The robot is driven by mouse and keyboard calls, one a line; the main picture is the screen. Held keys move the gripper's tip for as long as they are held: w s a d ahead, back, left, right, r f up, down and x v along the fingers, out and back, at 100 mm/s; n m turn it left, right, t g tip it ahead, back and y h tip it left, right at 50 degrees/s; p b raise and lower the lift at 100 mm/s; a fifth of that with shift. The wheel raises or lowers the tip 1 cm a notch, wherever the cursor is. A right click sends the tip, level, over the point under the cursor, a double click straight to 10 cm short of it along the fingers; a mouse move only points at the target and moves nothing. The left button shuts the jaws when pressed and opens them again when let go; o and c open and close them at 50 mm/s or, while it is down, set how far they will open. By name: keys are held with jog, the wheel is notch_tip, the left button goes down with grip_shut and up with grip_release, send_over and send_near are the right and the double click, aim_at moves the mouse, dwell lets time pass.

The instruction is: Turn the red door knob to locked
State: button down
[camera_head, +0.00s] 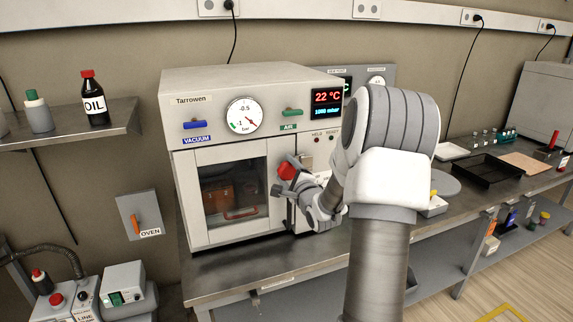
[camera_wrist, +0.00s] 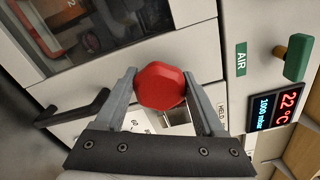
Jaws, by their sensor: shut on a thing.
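The red door knob (camera_wrist: 160,86) is on the front of the white vacuum oven (camera_head: 200,240), at the right edge of its glass door. In the head view the knob (camera_head: 288,171) shows partly, with my gripper (camera_head: 292,180) around it. In the wrist view my gripper (camera_wrist: 160,92) has one finger on each side of the knob and is shut on it. The lock markings near the knob are hidden or too small to read. The door (camera_head: 230,190) looks closed.
A black door handle (camera_wrist: 75,112) is close to my gripper. A green AIR knob (camera_head: 291,112) and a blue VACUUM knob (camera_head: 194,125) are above the door, with a gauge (camera_head: 244,116) between. A display (camera_head: 327,103) reads 22 °C. A black tray (camera_head: 487,170) is on the bench at right.

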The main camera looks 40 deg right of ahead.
jog(key=shift+r+m+p, duration=0.15)
jog(key=shift+m+p, duration=1.2)
jog(key=shift+m, duration=0.65)
grip_release()
jog(key=v, duration=1.7)
jog(key=shift+s, duration=0.2)
jog(key=shift+d, duration=0.1)
